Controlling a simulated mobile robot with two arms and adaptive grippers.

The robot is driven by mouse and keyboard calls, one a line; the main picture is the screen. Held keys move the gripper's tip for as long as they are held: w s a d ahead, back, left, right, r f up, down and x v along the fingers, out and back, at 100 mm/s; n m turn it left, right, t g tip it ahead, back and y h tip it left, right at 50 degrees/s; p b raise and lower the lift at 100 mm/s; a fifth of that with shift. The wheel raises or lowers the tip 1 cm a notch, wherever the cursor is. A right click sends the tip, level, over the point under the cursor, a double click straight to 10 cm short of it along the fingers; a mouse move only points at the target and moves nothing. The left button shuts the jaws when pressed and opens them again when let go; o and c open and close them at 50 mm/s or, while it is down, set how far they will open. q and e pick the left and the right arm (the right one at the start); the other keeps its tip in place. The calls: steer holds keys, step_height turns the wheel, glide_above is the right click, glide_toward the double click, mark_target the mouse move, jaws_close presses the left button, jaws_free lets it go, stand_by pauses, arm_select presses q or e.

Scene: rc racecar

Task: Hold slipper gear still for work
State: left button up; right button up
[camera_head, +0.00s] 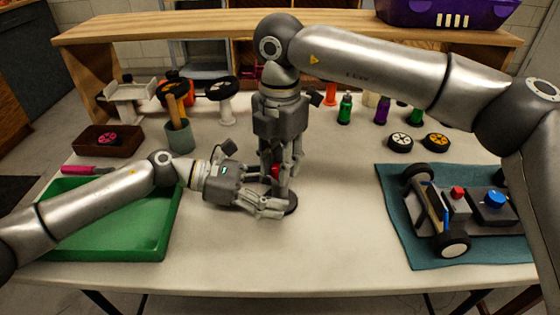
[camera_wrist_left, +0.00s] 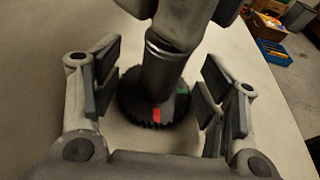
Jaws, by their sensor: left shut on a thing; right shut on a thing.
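The slipper gear, a dark toothed disc (camera_head: 292,203), lies flat on the white table, partly hidden by my left fingers. In the left wrist view the gear (camera_wrist_left: 140,108) shows teeth, a red mark and a green mark. My left gripper (camera_head: 274,207) is low at the table, its fingers on both sides of the gear and shut on it. My right gripper (camera_head: 276,180) points down right above the gear. It is shut on a tool with a red part (camera_head: 275,170), mostly hidden by its fingers. A grey cylinder (camera_wrist_left: 164,65) stands over the gear's middle in the left wrist view.
A green tray (camera_head: 120,245) lies under my left arm. A teal mat (camera_head: 400,245) with the racecar (camera_head: 440,215) is at the right. Bottles (camera_head: 345,108) and wheels (camera_head: 400,142) stand behind. The table front between tray and mat is clear.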

stand_by(0.4)
steer(key=o, duration=1.1)
steer(key=shift+c, duration=0.2)
steer(key=shift+r, duration=0.1)
step_height(320, 180, up, 12)
arm_select(q)
steer(key=o, duration=1)
steer(key=shift+o, duration=0.2)
